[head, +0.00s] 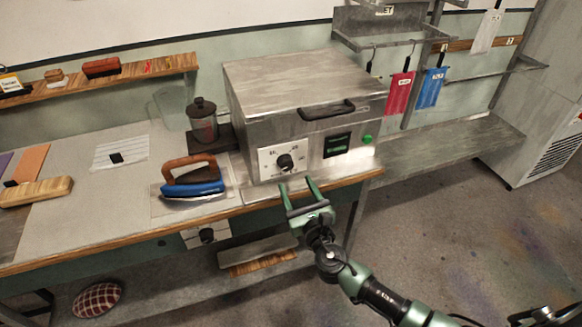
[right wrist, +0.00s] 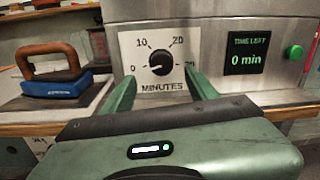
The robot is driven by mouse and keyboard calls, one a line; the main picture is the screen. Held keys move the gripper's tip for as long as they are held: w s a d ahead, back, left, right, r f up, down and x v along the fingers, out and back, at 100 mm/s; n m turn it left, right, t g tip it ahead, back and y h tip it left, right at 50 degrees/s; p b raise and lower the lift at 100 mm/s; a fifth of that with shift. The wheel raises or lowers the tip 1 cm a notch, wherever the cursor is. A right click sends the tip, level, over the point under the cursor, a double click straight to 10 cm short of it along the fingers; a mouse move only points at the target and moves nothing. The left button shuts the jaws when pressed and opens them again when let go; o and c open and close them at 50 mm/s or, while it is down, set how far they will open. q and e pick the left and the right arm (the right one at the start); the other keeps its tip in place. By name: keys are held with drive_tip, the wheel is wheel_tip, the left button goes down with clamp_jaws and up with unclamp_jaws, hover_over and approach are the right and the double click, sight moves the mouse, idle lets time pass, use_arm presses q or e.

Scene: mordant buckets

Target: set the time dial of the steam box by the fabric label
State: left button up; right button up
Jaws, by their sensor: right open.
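The steam box (head: 305,90) is a grey metal box on the bench, lid down. Its black time dial (head: 285,161) sits on a white plate; in the right wrist view the dial (right wrist: 160,62) has 10, 20 and MINUTES printed around it. Its white mark seems to point left, near the low end. The display (right wrist: 246,53) reads TIME LEFT 0 min. My right gripper (head: 297,184) is open and empty, just in front of and below the dial, its fingers apart either side. A red cloth (head: 399,94) and a blue cloth (head: 430,90) hang with white labels, too small to read.
A green button (head: 367,139) is right of the display. An iron (head: 192,182) with a wooden handle and a dark canister (head: 202,122) stand left of the box. A white cloth (head: 486,32) hangs at upper right. The floor (head: 440,215) at right is clear.

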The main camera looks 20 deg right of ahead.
sight(288, 167)
drive_tip(key=w, duration=0.7)
drive_tip(key=shift+w+f, duration=0.15)
drive_tip(key=shift+w, duration=0.1)
drive_tip(key=shift+d, duration=0.1)
clamp_jaws()
